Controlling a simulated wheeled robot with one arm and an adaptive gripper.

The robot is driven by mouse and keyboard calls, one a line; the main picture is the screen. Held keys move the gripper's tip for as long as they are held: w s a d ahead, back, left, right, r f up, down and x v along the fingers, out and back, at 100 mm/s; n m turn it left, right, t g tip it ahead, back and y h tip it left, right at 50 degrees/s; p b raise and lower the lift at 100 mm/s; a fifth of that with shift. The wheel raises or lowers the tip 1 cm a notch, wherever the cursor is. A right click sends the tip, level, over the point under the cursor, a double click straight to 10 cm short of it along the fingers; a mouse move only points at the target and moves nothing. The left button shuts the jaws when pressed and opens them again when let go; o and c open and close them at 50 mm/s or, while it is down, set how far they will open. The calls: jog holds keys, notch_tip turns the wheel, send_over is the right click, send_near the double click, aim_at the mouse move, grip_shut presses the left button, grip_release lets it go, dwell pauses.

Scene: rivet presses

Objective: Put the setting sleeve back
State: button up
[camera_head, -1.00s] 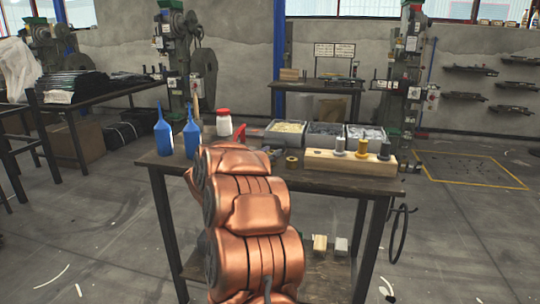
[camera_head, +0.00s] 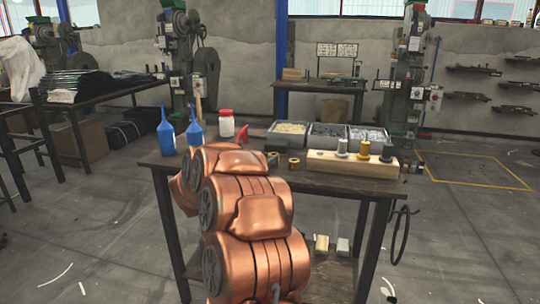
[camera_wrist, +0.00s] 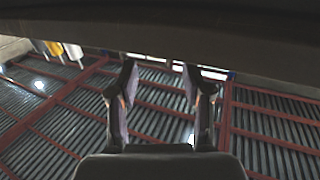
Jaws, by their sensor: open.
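A pale wooden block (camera_head: 330,165) stands on the right of the workbench and carries three flanged sleeves: a grey one (camera_head: 342,148), a yellow one (camera_head: 364,149) and a dark one (camera_head: 387,153). A brass-coloured ring (camera_head: 294,163) and a small dark round piece (camera_head: 273,159) lie left of the block. I cannot tell which piece is the setting sleeve. My gripper (camera_wrist: 160,78) is open, with nothing visible between its fingers. My copper arm hides it in the head view.
The workbench (camera_head: 310,182) also holds two blue bottles (camera_head: 166,134), a red-lidded jar (camera_head: 226,124), a red object (camera_head: 242,132) and grey bins (camera_head: 327,135) of small parts. A dark ring-shaped loop (camera_head: 400,235) hangs off its right side.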

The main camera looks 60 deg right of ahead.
jog(key=a, duration=0.6)
jog(key=shift+w+a+p, duration=0.15)
jog(key=shift+a+p, duration=0.2)
jog(key=shift+p, duration=0.1)
